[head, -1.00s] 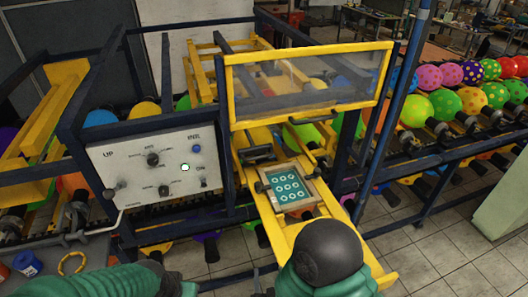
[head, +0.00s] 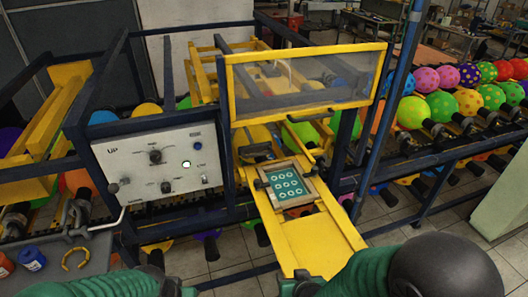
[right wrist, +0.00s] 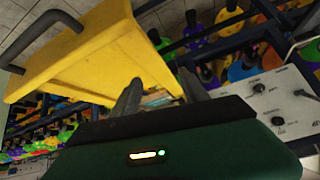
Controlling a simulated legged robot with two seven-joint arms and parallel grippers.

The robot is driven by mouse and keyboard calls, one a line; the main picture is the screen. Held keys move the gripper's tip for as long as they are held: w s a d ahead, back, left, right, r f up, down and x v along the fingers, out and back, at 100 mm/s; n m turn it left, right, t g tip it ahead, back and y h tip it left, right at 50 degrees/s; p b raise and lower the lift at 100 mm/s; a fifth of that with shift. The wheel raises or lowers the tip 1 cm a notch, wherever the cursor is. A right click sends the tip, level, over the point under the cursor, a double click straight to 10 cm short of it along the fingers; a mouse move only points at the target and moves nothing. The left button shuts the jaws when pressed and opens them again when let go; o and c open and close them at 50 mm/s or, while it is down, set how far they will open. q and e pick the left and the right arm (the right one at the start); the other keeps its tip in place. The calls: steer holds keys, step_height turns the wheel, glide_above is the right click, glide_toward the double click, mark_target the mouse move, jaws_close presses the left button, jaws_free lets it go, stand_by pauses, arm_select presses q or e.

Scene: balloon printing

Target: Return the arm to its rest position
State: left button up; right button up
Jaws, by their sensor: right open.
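My right arm, with a green sleeve and a dark round joint, is at the lower right of the head view. The dark end of my right gripper (head: 296,285) shows at the bottom edge, by the lower end of the yellow slide. In the right wrist view its two dark fingers stand apart with nothing between them, so the right gripper (right wrist: 158,90) is open and empty. My left arm's green sleeve lies along the bottom left. Only a dark part of my left gripper (head: 168,285) shows, and its jaws are hidden.
The yellow slide (head: 318,243) carries a framed teal plate (head: 288,187) with white rings. A control panel (head: 165,160) with knobs stands to its left. Patterned balloons (head: 442,104) line the rack at right. Blue (head: 32,259) and red (head: 5,264) jars stand on a left-hand table.

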steer(key=s+d+r+m+g+h, duration=0.1)
steer(key=s+d+r+g, duration=0.15)
steer(key=s+d, duration=0.35)
steer(key=s+d+r+g+h, duration=0.1)
steer(key=s+d+r+g, duration=0.2)
steer(key=d, duration=0.4)
arm_select(q)
steer(key=s+b+x, duration=0.2)
steer(key=b+x, duration=0.7)
steer(key=b, duration=0.1)
steer(key=s+f+b+x, duration=0.1)
steer(key=s+b+x, duration=0.1)
steer(key=b+x, duration=0.8)
steer(key=shift+s+d+f, duration=0.2)
steer(key=shift+f, duration=0.1)
arm_select(e)
steer(key=s+x, duration=0.2)
steer(key=x, duration=0.8)
steer(key=s+f+x, duration=0.1)
steer(key=s+x, duration=0.1)
steer(key=x, duration=0.8)
steer(key=shift+s+a+f, duration=0.4)
steer(key=shift+s+a, duration=0.05)
steer(key=shift+s, duration=0.05)
steer(key=shift+a, duration=0.1)
